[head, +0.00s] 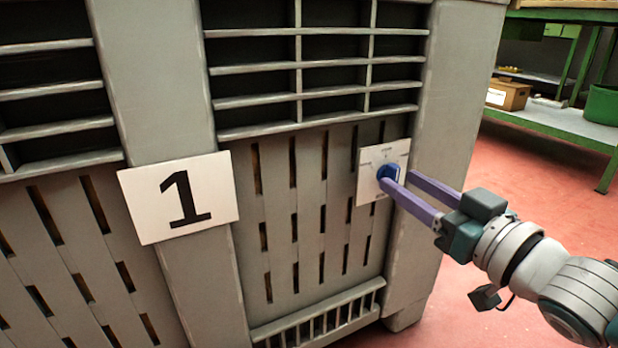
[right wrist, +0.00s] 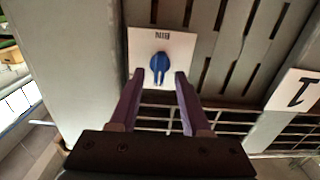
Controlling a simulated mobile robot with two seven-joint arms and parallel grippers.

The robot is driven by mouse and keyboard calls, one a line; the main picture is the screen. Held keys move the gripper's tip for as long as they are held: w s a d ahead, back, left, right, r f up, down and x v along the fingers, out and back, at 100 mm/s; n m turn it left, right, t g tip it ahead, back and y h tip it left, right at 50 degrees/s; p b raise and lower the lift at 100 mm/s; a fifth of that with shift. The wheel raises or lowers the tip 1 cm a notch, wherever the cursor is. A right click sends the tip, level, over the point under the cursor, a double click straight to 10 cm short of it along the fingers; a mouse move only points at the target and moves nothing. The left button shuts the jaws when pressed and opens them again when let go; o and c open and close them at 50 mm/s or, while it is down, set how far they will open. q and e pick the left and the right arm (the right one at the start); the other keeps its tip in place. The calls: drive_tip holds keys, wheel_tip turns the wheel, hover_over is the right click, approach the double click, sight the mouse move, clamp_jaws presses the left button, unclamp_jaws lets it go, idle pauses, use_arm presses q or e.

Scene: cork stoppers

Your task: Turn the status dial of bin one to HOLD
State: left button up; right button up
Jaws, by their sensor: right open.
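Bin one (head: 165,90) is a large grey slatted bin with a white "1" sign (head: 150,215) on its front; the sign also shows in the right wrist view (right wrist: 292,92). A white dial plate (head: 368,160) is fixed to the bin's right part. The blue status dial (head: 388,173) sits at its middle and also shows in the right wrist view (right wrist: 159,65). The plate's lettering is too small to read fully. My right gripper (head: 396,182) is open in front of the dial, with its purple fingers (right wrist: 158,75) on either side of the knob's line. My left gripper is not in view.
A green shelf (head: 560,118) with a cardboard box (head: 508,94) and a green container (head: 602,104) stands at the back right. Red floor (head: 480,160) is clear between the bin and the shelf.

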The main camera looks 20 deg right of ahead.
drive_tip(key=shift+w, duration=0.7)
clamp_jaws()
